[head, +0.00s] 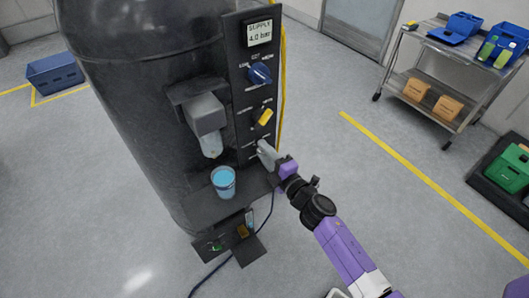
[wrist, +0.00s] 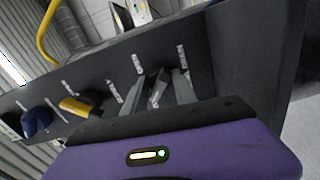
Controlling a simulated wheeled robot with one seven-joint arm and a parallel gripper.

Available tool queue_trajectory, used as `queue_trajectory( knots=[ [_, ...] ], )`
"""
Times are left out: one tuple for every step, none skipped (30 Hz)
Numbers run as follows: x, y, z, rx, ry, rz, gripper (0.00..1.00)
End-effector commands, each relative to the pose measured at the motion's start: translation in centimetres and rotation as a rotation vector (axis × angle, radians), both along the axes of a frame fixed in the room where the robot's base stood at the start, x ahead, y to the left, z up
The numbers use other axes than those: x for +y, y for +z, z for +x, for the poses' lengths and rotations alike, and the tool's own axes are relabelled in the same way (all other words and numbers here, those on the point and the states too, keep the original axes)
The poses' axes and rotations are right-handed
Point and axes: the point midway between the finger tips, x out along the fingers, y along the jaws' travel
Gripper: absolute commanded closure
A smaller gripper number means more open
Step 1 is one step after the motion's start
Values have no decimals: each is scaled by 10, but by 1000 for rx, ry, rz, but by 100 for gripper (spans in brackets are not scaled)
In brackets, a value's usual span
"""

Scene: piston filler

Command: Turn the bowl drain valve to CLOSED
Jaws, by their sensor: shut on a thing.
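A dark control panel (head: 246,85) on the black machine carries a column of knobs: a blue knob (head: 260,74) on top, a yellow knob (head: 264,117) below it, and a lowest grey handle (wrist: 157,92). My gripper (head: 265,153) is at the lowest position, and in the wrist view my fingers (wrist: 164,90) stand on both sides of the grey handle, shut on it. The fingers hide most of this handle in the head view. Its labels are too small to read, so I cannot tell its setting or confirm it is the bowl drain valve.
A cup of blue liquid (head: 223,180) stands on the machine's ledge (head: 210,208), left of my gripper. A display (head: 260,32) reads "SUPPLY 4.0 bar". A steel cart (head: 425,75) stands at the back right. The floor right of the machine is mostly clear.

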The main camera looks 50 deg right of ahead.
Motion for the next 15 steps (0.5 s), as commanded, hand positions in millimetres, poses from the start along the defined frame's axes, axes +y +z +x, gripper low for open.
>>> queue_trajectory(
  knots=[
    [0,-3,-1,8,1,-9,100],
    [0,-3,-1,8,1,-11,100],
    [0,-3,-1,9,1,-13,100],
    [0,-3,-1,9,1,-13,100],
    [0,-3,-1,9,1,-14,100],
    [0,-3,-1,9,1,-14,100],
    [0,-3,-1,9,1,-14,100],
    [0,-3,-1,9,1,-14,100],
    [0,-3,-1,9,1,-14,100],
    [0,-3,-1,9,1,-14,100],
    [0,-3,-1,9,1,-14,100],
    [0,-3,-1,10,1,-14,100],
    [0,-3,-1,10,1,-14,100],
    [0,-3,-1,9,1,-13,61],
    [0,-3,-1,9,1,-13,53]
  ],
)
